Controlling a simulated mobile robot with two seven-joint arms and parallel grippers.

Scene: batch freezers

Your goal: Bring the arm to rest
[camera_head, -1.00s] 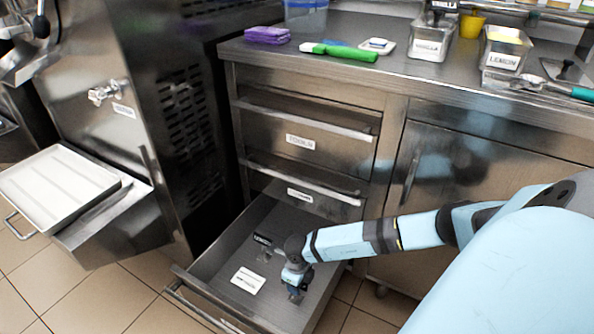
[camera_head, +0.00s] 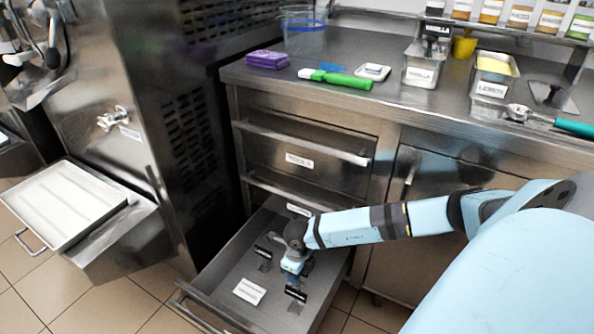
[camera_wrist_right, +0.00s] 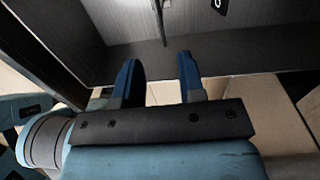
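My right arm (camera_head: 365,225) comes in from the right and reaches down over the open bottom drawer (camera_head: 215,270). Its gripper (camera_head: 293,268) is above the drawer floor. In the right wrist view, the two blue fingers of the gripper (camera_wrist_right: 160,78) stand apart with nothing between them. A dark-labelled scoop or tag (camera_head: 296,293) lies in the drawer just below the gripper, apart from it as far as I can tell. A similar one (camera_head: 264,250) lies farther back. My left gripper is not in view.
A white card (camera_head: 249,291) lies in the drawer. The steel counter (camera_head: 450,108) above holds purple cloths (camera_head: 267,59), a green-handled spatula (camera_head: 335,78), labelled tubs (camera_head: 421,72) and a scoop (camera_head: 550,119). A freezer with a white tray (camera_head: 65,205) stands at left.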

